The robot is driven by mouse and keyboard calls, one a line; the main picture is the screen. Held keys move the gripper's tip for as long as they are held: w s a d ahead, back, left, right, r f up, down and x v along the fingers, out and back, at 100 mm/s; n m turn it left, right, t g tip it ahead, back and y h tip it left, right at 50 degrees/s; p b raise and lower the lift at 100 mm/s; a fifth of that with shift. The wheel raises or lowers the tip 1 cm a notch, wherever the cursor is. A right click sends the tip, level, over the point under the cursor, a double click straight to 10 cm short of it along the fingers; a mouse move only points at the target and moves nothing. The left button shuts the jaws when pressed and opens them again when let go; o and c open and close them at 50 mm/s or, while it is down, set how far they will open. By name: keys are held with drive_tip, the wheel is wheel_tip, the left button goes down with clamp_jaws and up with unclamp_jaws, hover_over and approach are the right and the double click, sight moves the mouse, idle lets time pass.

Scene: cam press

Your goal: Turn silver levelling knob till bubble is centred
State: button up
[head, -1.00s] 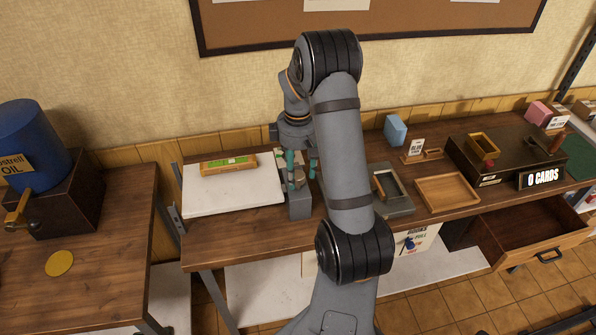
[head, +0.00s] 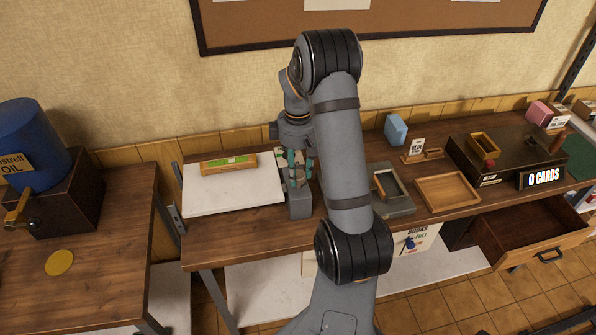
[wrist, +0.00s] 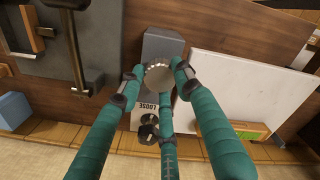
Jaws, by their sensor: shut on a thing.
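The silver knob (wrist: 158,75) is round with a ridged rim, in the middle of the wrist view, by a grey block (wrist: 162,45). My gripper (wrist: 155,84) has teal fingers with dark tips set around the knob, and it is shut on it. In the head view my gripper (head: 298,180) is over the grey block (head: 299,204), and the knob is mostly hidden by the fingers. The wooden level with a green vial (head: 229,163) lies on the white plate (head: 225,195) left of the block. The bubble is too small to tell its position.
A dark stand with a knob and "LOOSE" label (wrist: 148,128) is close behind the fingers. A dark press with a lever (wrist: 80,70) is left in the wrist view. A wooden tray (head: 447,191) and an open drawer (head: 530,228) are to the right.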

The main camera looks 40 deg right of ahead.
sight(298, 175)
drive_tip(key=m+b, duration=0.2)
drive_tip(key=m, duration=0.2)
drive_tip(key=shift+f+b, duration=0.2)
drive_tip(key=shift+b, duration=0.2)
drive_tip(key=m+b, duration=0.2)
drive_tip(key=m, duration=0.3)
drive_tip(key=shift+s+r, duration=0.1)
drive_tip(key=shift+m, duration=0.3)
drive_tip(key=shift+a, duration=0.1)
drive_tip(key=o, duration=1.2)
drive_tip(key=shift+r, duration=0.1)
drive_tip(key=shift+r, duration=0.1)
wheel_tip(298, 175, up, 12)
drive_tip(key=shift+f, duration=0.1)
